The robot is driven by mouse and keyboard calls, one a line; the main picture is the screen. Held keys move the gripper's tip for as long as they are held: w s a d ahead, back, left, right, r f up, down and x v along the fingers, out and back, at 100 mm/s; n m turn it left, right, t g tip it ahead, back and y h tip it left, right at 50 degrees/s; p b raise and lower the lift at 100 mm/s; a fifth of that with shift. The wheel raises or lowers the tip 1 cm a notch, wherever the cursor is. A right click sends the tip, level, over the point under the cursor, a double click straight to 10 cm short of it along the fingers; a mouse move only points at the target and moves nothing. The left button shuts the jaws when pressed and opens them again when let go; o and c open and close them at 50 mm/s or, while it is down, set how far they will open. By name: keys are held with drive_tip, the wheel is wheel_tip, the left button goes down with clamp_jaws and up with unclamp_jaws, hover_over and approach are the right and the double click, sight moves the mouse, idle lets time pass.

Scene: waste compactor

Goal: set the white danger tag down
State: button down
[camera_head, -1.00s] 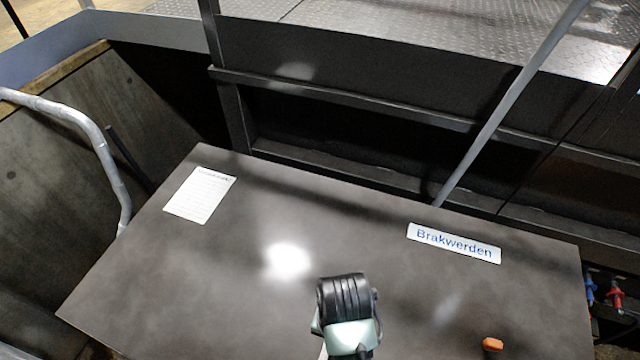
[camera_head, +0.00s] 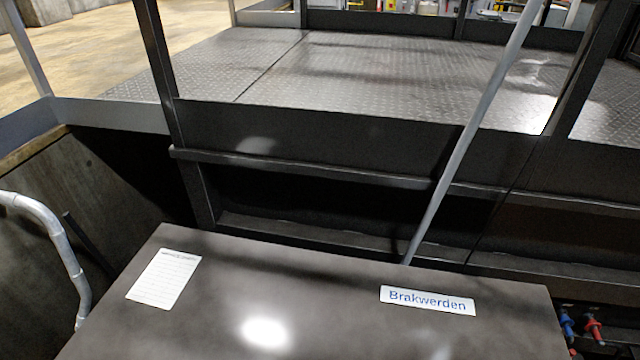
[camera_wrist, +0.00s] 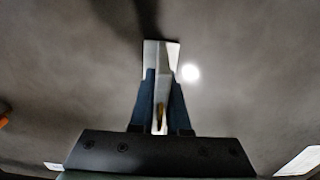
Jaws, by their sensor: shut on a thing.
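In the wrist view, my gripper (camera_wrist: 162,88) is shut on the white danger tag (camera_wrist: 161,52). The tag's pale upper part stands out past the dark blue fingertips, and the rest is between or behind the fingers. The grey top of the cabinet (camera_wrist: 240,90) fills the view behind it. I cannot tell whether the tag touches this surface. In the head view, neither my gripper nor the tag shows. The cabinet top (camera_head: 330,290) shows there at the bottom.
The cabinet top bears a printed white sheet (camera_head: 163,279) and a "Brakwerden" label (camera_head: 428,300), with bare surface between them. A grey pole (camera_head: 470,135) rises behind its far edge. Red and blue fittings (camera_head: 593,328) sit at right. An orange object (camera_wrist: 3,121) shows in the wrist view.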

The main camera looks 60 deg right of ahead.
drive_tip(key=c, duration=0.9)
unclamp_jaws()
wheel_tip(320, 180, up, 12)
drive_tip(key=shift+r+b, duration=0.15)
drive_tip(key=shift+b, duration=0.15)
